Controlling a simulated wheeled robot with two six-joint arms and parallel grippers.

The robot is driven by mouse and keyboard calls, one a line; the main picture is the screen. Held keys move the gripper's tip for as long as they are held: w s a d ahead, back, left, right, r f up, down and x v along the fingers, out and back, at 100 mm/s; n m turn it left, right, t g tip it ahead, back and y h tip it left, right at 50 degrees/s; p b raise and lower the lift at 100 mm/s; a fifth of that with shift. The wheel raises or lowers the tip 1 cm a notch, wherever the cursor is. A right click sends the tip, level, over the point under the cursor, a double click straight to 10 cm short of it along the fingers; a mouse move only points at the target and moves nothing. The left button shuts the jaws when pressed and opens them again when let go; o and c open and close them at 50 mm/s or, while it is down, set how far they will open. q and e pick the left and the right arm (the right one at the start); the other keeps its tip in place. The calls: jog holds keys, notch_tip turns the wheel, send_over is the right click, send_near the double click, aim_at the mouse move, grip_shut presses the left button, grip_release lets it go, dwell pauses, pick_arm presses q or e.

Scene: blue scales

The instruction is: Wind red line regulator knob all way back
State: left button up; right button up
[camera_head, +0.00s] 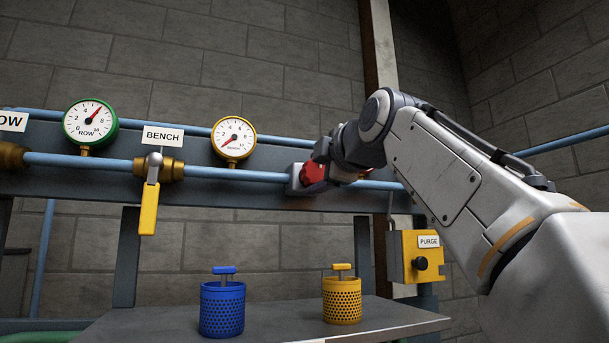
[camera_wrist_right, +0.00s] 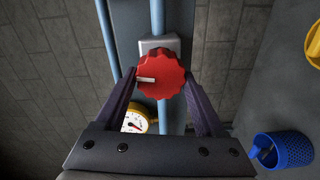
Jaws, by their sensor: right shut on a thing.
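The red regulator knob (camera_head: 313,172) sits on a grey block (camera_head: 296,180) on the blue pipe, right of the yellow gauge. In the right wrist view the knob (camera_wrist_right: 160,75) is scalloped, with a white pointer mark toward the left of the picture. My right gripper (camera_head: 330,168) is shut on the knob, with a finger (camera_wrist_right: 122,95) on either side of its rim. The gripper hides part of the knob in the head view. The yellow gauge (camera_head: 233,139) has its red needle toward the low end of the dial. My left gripper is out of view.
A BENCH valve with a yellow lever (camera_head: 149,205) hangs left of the gauge. A green ROW gauge (camera_head: 91,122) is farther left. A yellow PURGE box (camera_head: 414,262) is below my right arm. Blue (camera_head: 222,309) and yellow (camera_head: 342,302) perforated canisters stand on the grey bench (camera_head: 280,330).

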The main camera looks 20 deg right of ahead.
jog(key=shift+f+n, duration=0.1)
jog(key=shift+n, duration=0.6)
jog(key=o, duration=1.3)
jog(key=shift+o, duration=0.2)
jog(key=s+b, duration=0.3)
jog(key=s, duration=0.7)
jog(key=shift+s+d, duration=0.15)
jog(key=shift+s, duration=0.1)
jog(key=shift+w, duration=0.1)
jog(key=w+p, duration=0.1)
jog(key=w, duration=0.4)
jog(key=w+p, duration=0.2)
jog(key=w, duration=0.3)
jog(key=shift+w+a, duration=0.2)
jog(key=shift+w, duration=0.05)
jog(key=shift+s, duration=0.1)
